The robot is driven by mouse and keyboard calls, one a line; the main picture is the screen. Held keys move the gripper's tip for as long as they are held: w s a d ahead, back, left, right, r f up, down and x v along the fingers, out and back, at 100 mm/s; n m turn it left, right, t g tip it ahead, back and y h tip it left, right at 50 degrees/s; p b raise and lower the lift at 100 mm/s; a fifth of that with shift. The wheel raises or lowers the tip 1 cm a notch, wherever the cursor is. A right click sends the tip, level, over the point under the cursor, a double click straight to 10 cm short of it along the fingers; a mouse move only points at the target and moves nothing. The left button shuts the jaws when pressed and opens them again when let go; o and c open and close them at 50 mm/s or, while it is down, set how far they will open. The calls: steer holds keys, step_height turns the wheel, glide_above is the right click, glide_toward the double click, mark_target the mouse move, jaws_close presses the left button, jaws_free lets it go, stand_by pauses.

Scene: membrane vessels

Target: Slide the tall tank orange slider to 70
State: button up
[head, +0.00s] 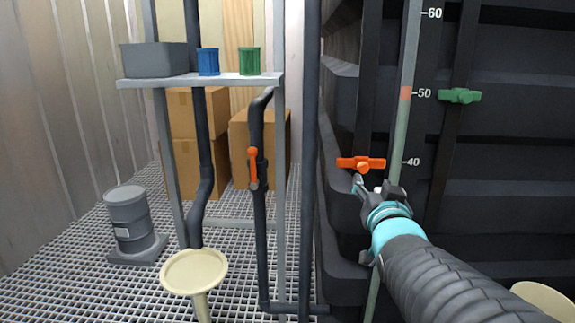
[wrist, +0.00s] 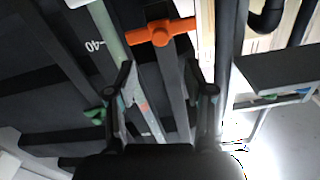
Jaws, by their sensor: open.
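The orange slider (head: 361,164) sits on a dark vertical rail of the tall tank (head: 515,130), level with about the 40 mark on the scale. In the wrist view the orange slider (wrist: 161,32) is ahead of the fingertips, beyond the gap between them. My gripper (head: 372,186) is just below the slider in the head view. In the wrist view my gripper (wrist: 161,80) is open, with nothing between its fingers. The scale (head: 405,110) shows 40, 50 and 60; the 70 mark is out of view.
A green slider (head: 460,96) sits on another rail near 50. Left are a pipe with an orange valve handle (head: 253,167), a shelf (head: 205,80) with a grey bin and two cups, a cream funnel (head: 194,272), and a grey drum (head: 131,217). Open grating lies between drum and funnel.

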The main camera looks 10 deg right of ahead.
mark_target(364, 168)
steer(key=x, duration=1)
steer(key=shift+w, duration=0.25)
jaws_close()
